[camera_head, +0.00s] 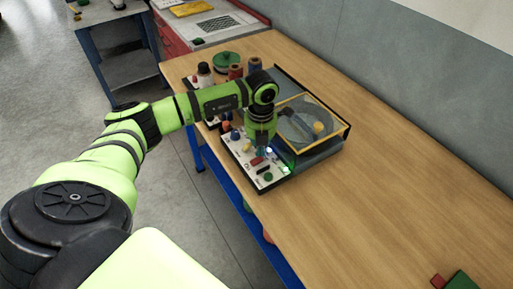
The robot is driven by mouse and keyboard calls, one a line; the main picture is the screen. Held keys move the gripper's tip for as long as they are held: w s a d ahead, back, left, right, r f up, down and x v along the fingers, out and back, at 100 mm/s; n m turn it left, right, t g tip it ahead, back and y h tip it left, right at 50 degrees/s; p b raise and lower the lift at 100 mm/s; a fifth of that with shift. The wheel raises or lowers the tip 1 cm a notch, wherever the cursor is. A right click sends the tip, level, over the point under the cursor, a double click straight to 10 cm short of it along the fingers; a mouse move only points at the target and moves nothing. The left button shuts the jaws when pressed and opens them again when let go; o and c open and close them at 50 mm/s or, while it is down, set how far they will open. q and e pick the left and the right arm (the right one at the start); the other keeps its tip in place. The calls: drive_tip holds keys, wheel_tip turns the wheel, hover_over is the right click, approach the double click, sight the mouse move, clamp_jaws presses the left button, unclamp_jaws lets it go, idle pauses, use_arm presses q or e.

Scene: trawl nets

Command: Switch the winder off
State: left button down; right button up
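The winder (331,144) stands on the wooden table, with a clear, yellow-edged cover over a round grey drum (296,125). Its white control panel (243,157) faces the table's near edge and carries small coloured controls. A red control (257,161), a black one (263,169) and a green one (268,177) show at its lower end. A green light glows (286,169) beside them. My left gripper (264,150) points down just above the panel, close to the red control. Its fingertips are small and partly hidden, so I cannot tell contact or opening. My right gripper is out of view.
Spools (254,66), a bottle (205,75) and a green round item (227,60) stand behind my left arm. A red and green object (460,281) lies at the lower right. A grey wall runs along the back.

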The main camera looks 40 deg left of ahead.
sight(260, 158)
use_arm(q)
drive_tip(key=shift+s+f+b, duration=0.1)
drive_tip(key=shift+f+b, duration=1)
drive_tip(key=shift+f, duration=0.25)
idle(0.6)
drive_tip(key=shift+r, duration=0.15)
drive_tip(key=shift+r+p, duration=0.85)
drive_tip(key=shift+r, duration=0.05)
drive_tip(key=shift+r+p, duration=1.65)
drive_tip(key=shift+r, duration=0.9)
drive_tip(key=shift+f, duration=0.1)
